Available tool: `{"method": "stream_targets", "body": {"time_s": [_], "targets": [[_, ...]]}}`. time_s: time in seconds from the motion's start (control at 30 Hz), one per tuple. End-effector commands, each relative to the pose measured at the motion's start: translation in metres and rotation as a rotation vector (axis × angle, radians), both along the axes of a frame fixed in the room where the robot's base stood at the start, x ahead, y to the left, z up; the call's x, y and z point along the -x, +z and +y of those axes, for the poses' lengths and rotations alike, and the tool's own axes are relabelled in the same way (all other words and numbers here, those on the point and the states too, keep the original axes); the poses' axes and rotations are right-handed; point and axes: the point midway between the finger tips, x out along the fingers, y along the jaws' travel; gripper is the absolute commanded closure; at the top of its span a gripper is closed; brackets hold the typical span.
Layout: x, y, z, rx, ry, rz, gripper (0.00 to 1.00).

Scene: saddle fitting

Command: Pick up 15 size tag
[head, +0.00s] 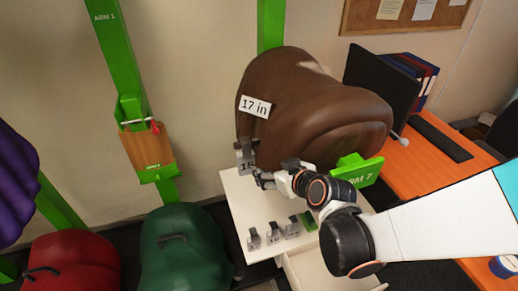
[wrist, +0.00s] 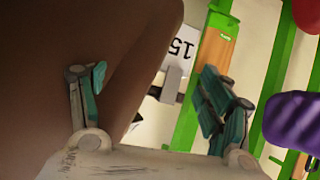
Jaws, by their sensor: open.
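In the head view a grey tag (head: 245,160) with a hard-to-read number is at the lower left edge of the brown saddle (head: 310,105). My gripper (head: 259,178) is just below it. Whether the tag is fixed to the saddle is unclear.
A white cabinet top (head: 240,200) lies below my gripper, with several grey tags (head: 273,234) in a row. A "17 in" label (head: 255,106) is on the saddle. A green saddle (head: 183,250) and an orange desk (head: 415,165) flank the cabinet.

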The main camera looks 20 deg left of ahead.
Motion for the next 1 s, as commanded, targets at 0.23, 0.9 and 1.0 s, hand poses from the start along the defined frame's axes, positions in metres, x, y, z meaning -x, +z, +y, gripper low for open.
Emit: {"method": "stream_targets", "body": {"time_s": [0.23, 0.9, 1.0], "targets": [[0.028, -0.003, 0.034, -0.068, 0.024, 0.05, 0.28], [-0.018, -0.039, 0.085, -0.065, 0.02, 0.048, 0.28], [-0.027, -0.046, 0.094, -0.065, 0.019, 0.048, 0.28]]}}
